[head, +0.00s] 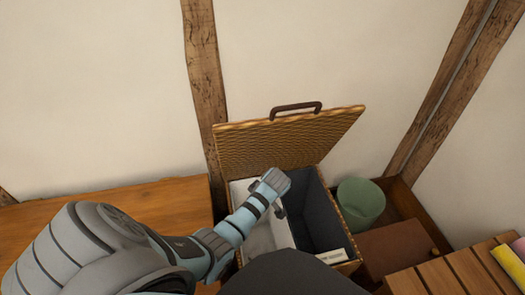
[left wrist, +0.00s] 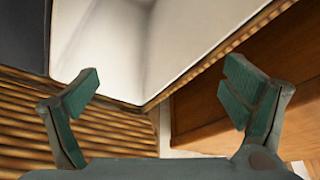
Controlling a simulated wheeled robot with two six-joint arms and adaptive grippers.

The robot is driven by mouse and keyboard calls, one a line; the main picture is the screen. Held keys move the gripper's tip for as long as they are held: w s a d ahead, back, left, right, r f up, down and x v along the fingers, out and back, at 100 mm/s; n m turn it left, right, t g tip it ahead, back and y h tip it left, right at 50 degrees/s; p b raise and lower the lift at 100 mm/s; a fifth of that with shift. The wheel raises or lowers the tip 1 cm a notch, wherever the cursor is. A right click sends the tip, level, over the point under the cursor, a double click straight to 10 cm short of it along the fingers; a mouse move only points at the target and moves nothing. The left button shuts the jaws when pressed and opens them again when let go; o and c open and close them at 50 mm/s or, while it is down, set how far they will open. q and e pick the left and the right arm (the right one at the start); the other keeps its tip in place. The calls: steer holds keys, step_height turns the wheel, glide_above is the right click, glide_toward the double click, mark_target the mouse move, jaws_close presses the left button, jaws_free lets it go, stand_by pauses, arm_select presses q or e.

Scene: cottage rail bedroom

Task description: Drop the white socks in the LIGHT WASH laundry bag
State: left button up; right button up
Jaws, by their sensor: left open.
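A wicker hamper (head: 347,243) stands against the wall with its lid (head: 285,142) raised. It holds two bags: a white-lined one (head: 262,238) on the left and a dark one (head: 318,215) on the right. My left gripper (head: 279,208) hangs over the hamper near the divide between the bags; my arm hides part of the white one. In the left wrist view the gripper (left wrist: 160,92) is open and empty, with the white lining (left wrist: 150,45) between and beyond its fingers. I cannot make out any white socks in either view. My right gripper is out of view.
A pale label (head: 331,256) sits at the dark bag's front edge, too small to read. A green bin (head: 360,204) stands right of the hamper. A wooden surface (head: 110,195) lies left, and a slatted wooden top (head: 455,278) with a yellow item (head: 510,263) lies right.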

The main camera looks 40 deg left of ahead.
arm_select(q)
steer(key=v, duration=1.2)
